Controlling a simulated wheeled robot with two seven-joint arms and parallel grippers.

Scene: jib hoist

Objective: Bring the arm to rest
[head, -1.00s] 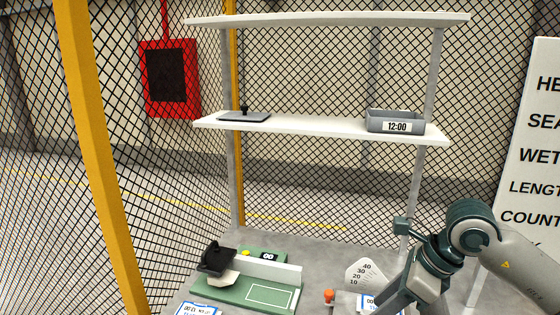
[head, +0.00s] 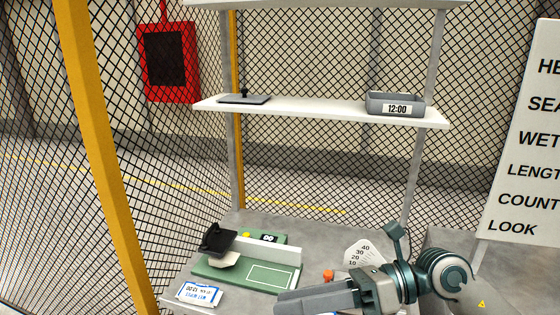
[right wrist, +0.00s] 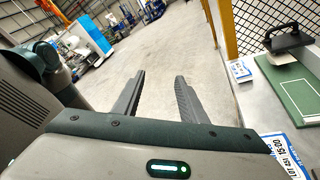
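My right gripper (head: 285,299) reaches in from the right in the head view, low over the front of the grey bench, with its fingers pointing left. In the right wrist view its two fingers (right wrist: 160,76) stand apart with only the floor visible between them, so it is open and empty. My left gripper is not in view.
A green board (head: 272,271) with a black-handled tool (head: 218,240) lies on the bench, beside a printed label card (head: 199,293). A fan-shaped scale (head: 362,254) and an orange knob (head: 328,275) are near my right arm. Above is a white shelf (head: 320,112) with a grey tray (head: 395,101).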

